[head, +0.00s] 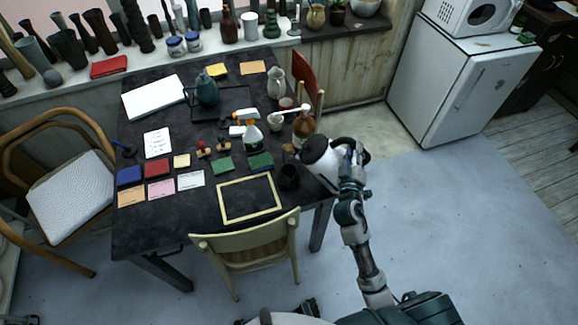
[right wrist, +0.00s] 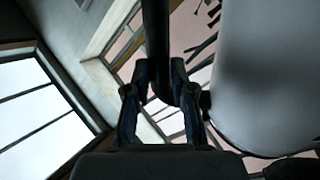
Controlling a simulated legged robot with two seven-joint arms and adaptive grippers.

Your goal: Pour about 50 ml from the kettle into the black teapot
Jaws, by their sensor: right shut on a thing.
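The white kettle (head: 323,170) with a black lid and handle is at the table's right edge in the head view. My right gripper (head: 352,158) is shut on its black handle. The right wrist view shows the handle (right wrist: 158,50) between the fingers (right wrist: 162,100), with the pale kettle body (right wrist: 270,75) beside them. The kettle looks tilted to the left; no stream shows. A small dark vessel (head: 288,178) stands just left of it; I cannot tell if it is the black teapot. A dark teal teapot (head: 207,90) stands farther back. My left gripper is not in view.
A yellow frame (head: 221,205) lies in front. A chair (head: 245,250) is tucked at the near edge. The floor to the right is clear.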

